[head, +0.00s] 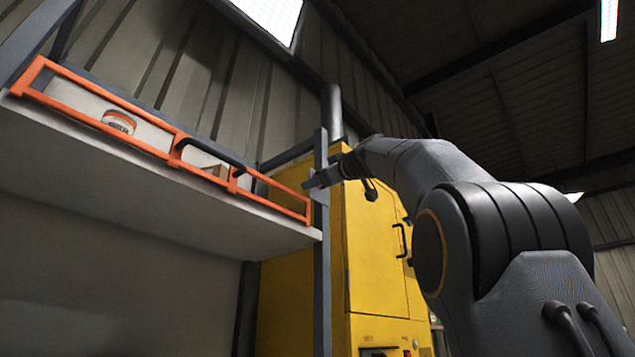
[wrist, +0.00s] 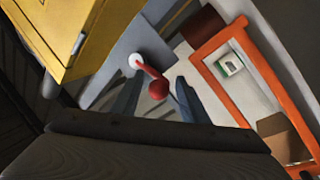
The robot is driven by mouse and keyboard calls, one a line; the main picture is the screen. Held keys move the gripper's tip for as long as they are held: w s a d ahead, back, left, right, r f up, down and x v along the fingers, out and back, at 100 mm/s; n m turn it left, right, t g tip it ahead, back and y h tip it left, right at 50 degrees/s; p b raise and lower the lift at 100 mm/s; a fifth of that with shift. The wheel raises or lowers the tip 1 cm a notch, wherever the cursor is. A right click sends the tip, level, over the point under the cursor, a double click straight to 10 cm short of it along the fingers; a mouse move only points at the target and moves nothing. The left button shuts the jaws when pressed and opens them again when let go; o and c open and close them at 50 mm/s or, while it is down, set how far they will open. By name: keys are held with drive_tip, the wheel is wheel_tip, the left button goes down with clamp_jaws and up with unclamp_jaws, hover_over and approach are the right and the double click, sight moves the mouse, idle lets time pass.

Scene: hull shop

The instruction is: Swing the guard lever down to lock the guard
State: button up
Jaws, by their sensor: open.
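The guard lever (wrist: 151,73) is a short red arm with a round red knob, mounted at a pale round pivot on a grey plate in the wrist view. The guard (head: 118,107) is an orange barred frame with a black handle along the front of a pale shelf; part of it also shows at the right of the wrist view (wrist: 207,48). My gripper (head: 318,182) is at the grey post by the guard's right end. In the wrist view its open fingers (wrist: 157,84) appear either side of the knob; I cannot tell contact. The lever is not discernible in the head view.
A yellow cabinet (head: 374,250) with black handles stands right behind the grey post (head: 322,270). The pale shelf (head: 100,160) carries an orange-and-white round item (head: 119,122) behind the guard. A brown box (wrist: 283,137) and a small white-and-green item (wrist: 231,64) lie behind the bars.

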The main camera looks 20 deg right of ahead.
drive_tip(key=b+v, duration=0.3)
drive_tip(key=v, duration=0.4)
drive_tip(key=shift+s, duration=0.35)
drive_tip(key=shift+d, duration=0.1)
